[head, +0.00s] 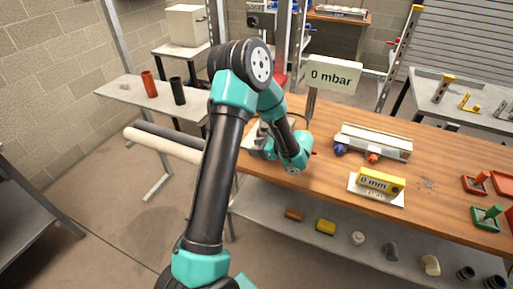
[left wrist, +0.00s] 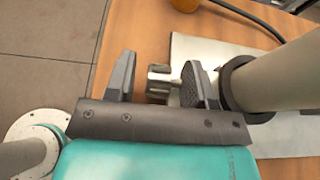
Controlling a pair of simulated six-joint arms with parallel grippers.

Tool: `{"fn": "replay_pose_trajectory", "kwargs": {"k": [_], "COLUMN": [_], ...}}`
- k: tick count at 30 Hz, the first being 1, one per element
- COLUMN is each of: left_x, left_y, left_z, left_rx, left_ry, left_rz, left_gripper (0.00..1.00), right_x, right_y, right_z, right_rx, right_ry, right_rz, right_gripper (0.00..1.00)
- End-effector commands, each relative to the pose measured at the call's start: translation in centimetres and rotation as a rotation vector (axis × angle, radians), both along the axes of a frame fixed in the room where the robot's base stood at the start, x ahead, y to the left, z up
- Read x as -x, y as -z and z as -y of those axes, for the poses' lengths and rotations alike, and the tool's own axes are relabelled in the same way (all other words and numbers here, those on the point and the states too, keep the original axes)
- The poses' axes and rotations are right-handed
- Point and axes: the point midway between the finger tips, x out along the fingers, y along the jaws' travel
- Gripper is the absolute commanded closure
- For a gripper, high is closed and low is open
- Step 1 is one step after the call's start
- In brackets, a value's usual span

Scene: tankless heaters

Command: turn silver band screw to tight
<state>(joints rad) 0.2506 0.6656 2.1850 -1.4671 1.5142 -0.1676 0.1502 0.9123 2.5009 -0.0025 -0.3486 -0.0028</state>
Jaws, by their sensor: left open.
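My left gripper (left wrist: 160,72) is open in the left wrist view, with one dark finger on each side of a small silver screw-like piece (left wrist: 158,82). I take this piece for the band screw. It lies nearer the right finger, and I cannot tell whether they touch. Right of that finger is a grey pipe (left wrist: 278,75) with a dark collar (left wrist: 237,88) around it. No silver band shows clearly. In the head view my left arm reaches to the bench's left end and hides most of the work spot. My right gripper is not in view.
On the wooden bench (head: 335,179) stand a "0 mbar" sign (head: 334,76), a white unit (head: 373,143) with blue and orange knobs, and a yellow "0 mm" gauge (head: 380,181). A hose (left wrist: 245,14) runs near the gripper. Small parts lie on the lower shelf (head: 272,202).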

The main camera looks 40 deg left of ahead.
Motion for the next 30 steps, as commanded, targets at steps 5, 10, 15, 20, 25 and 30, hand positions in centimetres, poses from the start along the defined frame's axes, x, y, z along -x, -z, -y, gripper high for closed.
{"fn": "replay_pose_trajectory", "kwargs": {"k": [5, 10, 15, 20, 25, 30], "left_x": [-0.3, -1.0, -2.0, -3.0, -4.0, -5.0], "left_y": [-0.3, -1.1, -2.3, -3.6, -4.9, -6.1], "left_z": [0.6, 2.4, 5.0, 7.6, 10.4, 13.0], "left_rx": [0.0, 0.0, -0.001, 0.0, 0.001, 0.0], "left_ry": [0.001, 0.003, 0.004, 0.004, 0.003, 0.003], "left_rz": [0.0, 0.003, 0.002, 0.002, 0.004, 0.003], "left_gripper": [0.51, 0.51, 0.51, 0.51, 0.51, 0.51], "right_x": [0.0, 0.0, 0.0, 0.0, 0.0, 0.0], "right_y": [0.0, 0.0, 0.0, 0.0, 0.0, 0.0], "right_z": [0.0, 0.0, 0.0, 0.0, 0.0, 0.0], "right_rx": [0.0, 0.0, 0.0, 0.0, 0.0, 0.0], "right_ry": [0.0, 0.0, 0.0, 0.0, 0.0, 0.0], "right_rz": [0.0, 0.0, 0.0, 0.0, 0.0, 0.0], "right_gripper": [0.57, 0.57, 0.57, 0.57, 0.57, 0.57]}}
